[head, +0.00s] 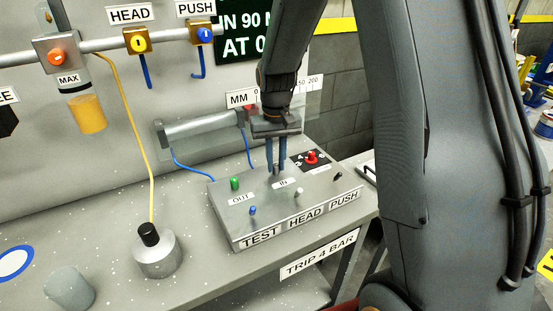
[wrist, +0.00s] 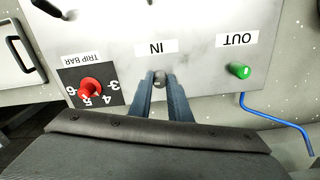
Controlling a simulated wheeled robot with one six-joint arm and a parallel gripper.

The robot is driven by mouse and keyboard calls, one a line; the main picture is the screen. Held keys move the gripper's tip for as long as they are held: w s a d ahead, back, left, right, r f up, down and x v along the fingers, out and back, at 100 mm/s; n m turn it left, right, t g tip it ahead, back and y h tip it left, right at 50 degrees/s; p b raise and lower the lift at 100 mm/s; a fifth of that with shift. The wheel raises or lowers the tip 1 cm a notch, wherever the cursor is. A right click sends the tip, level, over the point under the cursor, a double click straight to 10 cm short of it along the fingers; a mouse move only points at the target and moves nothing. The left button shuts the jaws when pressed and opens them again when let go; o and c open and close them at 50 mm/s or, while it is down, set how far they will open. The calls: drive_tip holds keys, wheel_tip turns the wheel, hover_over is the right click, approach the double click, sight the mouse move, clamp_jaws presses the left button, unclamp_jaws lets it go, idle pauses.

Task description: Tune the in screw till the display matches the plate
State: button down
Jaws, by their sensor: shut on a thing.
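My gripper (head: 277,170) points down at the grey test panel (head: 225,208), beside the IN label (head: 283,184). In the wrist view its two blue-grey fingers (wrist: 160,84) are closed around the small metal IN screw (wrist: 160,79). In the head view the fingers hide this screw. A plate on the bench edge (head: 318,258) reads "TRIP 4 BAR". The red trip bar knob (head: 311,157) sits on a black numbered dial, also in the wrist view (wrist: 90,86).
The green OUT screw (head: 235,184), a blue knob (head: 252,210), a silver knob (head: 298,192) and a black knob (head: 337,176) stand close by on the panel. A grey cylinder (head: 200,127) with blue hoses lies behind. A metal weight (head: 155,255) stands left.

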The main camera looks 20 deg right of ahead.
sight(276, 165)
drive_tip(key=shift+w+n, duration=0.1)
drive_tip(key=shift+n, duration=0.9)
drive_tip(key=c, duration=1.6)
unclamp_jaws()
drive_tip(key=shift+c, duration=0.2)
drive_tip(key=shift+r, duration=0.15)
wheel_tip(276, 165, up, 8)
drive_tip(key=shift+f+b, duration=0.2)
drive_tip(key=shift+b, duration=0.45)
